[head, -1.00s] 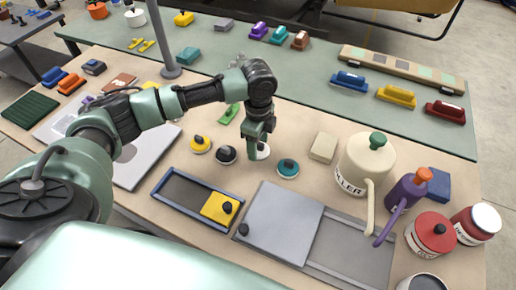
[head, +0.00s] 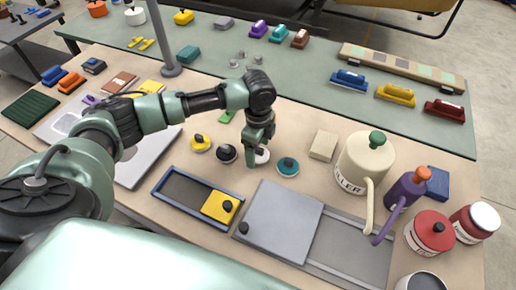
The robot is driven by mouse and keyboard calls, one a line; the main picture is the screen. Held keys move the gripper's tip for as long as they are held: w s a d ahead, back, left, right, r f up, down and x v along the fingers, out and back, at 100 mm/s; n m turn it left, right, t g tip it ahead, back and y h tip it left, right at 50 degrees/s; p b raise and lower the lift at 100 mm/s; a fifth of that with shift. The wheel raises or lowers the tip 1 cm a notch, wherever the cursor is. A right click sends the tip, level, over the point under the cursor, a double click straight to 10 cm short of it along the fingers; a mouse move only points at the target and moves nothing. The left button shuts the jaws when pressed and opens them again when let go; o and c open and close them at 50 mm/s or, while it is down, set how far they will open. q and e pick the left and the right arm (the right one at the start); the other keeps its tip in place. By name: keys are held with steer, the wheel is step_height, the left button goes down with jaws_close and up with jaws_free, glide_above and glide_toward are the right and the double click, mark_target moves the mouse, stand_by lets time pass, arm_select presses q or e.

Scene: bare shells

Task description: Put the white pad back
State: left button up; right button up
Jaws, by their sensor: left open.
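The white pad (head: 263,156) is a round disc on the beige table, partly hidden by my left gripper. My left gripper (head: 257,150) points down over it, with its fingers apart. Whether the fingers touch the pad I cannot tell. A black round pad (head: 226,154) sits just left of it and a teal round pad (head: 288,167) just right. My right gripper is not in view.
In front lie a blue-rimmed tray (head: 184,208) with a yellow knobbed plate (head: 221,206) and a grey sliding panel (head: 280,222). A beige block (head: 323,146) and a cream can (head: 365,165) stand right. A green block (head: 227,116) lies behind.

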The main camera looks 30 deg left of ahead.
arm_select(q)
step_height(320, 180, up, 12)
steer(key=b, duration=0.2)
steer(key=shift+r, duration=0.15)
